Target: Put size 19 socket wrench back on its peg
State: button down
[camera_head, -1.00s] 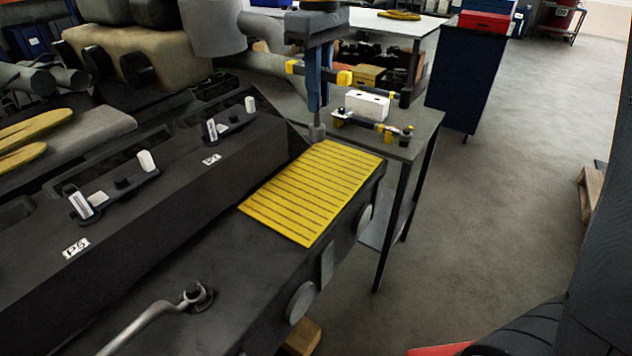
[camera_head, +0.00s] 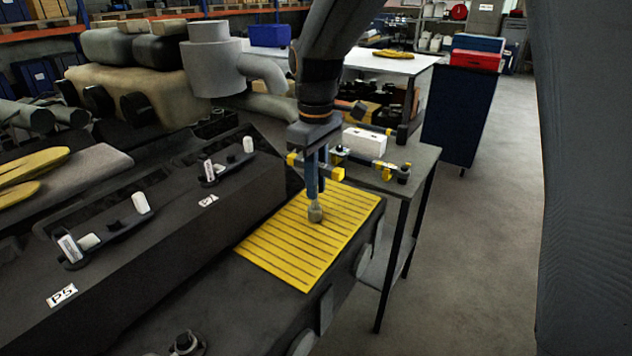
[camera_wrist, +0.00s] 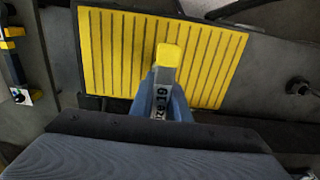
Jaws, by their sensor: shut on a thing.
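My gripper (camera_head: 315,188) points down above the yellow ribbed mat (camera_head: 265,245) on the engine block. Its blue fingers are shut on the size 19 socket wrench (camera_wrist: 166,104). In the wrist view its pale face carries the label "Size 19" and a yellow end sticks out past the fingers. In the head view a yellow end (camera_head: 337,173) shows beside the fingers. A grey rounded socket end (camera_head: 315,213) shows below the fingertips, over the mat; I cannot tell whether it touches. I cannot make out the wrench's peg in either view.
A small side table (camera_head: 421,158) behind the mat bears a white block (camera_head: 364,142) and several tools. Dark engine covers with white-tipped parts (camera_head: 140,202) are at the left. A dark blue cabinet (camera_head: 461,118) stands at the back right. The floor at right is clear.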

jog(key=shift+f, duration=0.25)
jog(key=shift+f, duration=0.1)
jog(key=c, duration=1.7)
grip_release()
